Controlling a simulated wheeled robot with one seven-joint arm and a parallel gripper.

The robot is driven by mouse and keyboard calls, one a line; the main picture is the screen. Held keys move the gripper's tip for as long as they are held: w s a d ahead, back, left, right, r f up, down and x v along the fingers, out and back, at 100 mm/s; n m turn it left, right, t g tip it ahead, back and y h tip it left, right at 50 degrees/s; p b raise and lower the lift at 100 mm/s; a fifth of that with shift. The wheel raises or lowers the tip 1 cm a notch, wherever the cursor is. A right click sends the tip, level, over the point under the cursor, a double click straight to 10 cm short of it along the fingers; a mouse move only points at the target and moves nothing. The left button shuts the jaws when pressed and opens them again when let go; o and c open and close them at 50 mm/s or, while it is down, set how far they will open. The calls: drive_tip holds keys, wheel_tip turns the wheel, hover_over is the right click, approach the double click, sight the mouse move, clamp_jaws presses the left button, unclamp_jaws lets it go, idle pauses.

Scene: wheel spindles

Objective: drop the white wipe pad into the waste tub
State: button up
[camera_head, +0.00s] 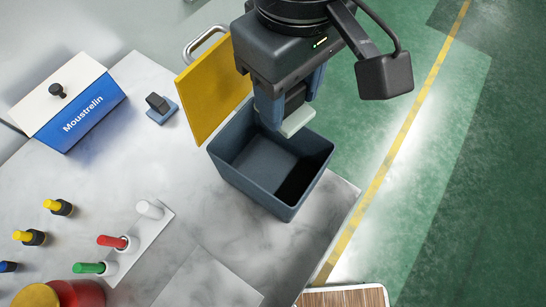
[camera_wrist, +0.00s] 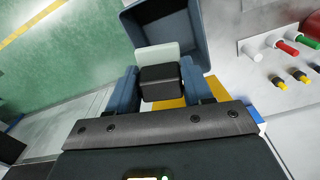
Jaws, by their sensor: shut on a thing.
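The white wipe pad (camera_head: 297,121) is held at the fingertips of my gripper (camera_head: 285,108), with a dark block-shaped part behind it. In the wrist view the white pad (camera_wrist: 158,54) and the dark block (camera_wrist: 160,82) sit between the two blue fingers of my gripper (camera_wrist: 165,88). The waste tub (camera_head: 240,178) is a dark blue-grey open box on the table. The pad is over the tub's opening, toward its back edge in the head view. The tub (camera_wrist: 205,40) also shows beyond the pad in the wrist view. The tub's inside looks empty where visible.
A yellow panel (camera_head: 212,90) stands upright behind the tub. A white and blue box (camera_head: 72,108) is at the left. A white rack (camera_head: 140,240) with coloured pegs and several loose pegs lie front left. The marble table's right edge (camera_head: 345,205) is near the tub.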

sight(288, 117)
drive_tip(key=shift+f+b, duration=2.1)
drive_tip(key=shift+f, duration=0.3)
drive_tip(key=o, duration=1)
drive_tip(key=shift+r, duration=0.15)
wheel_tip(288, 117, up, 8)
drive_tip(key=shift+f, duration=0.2)
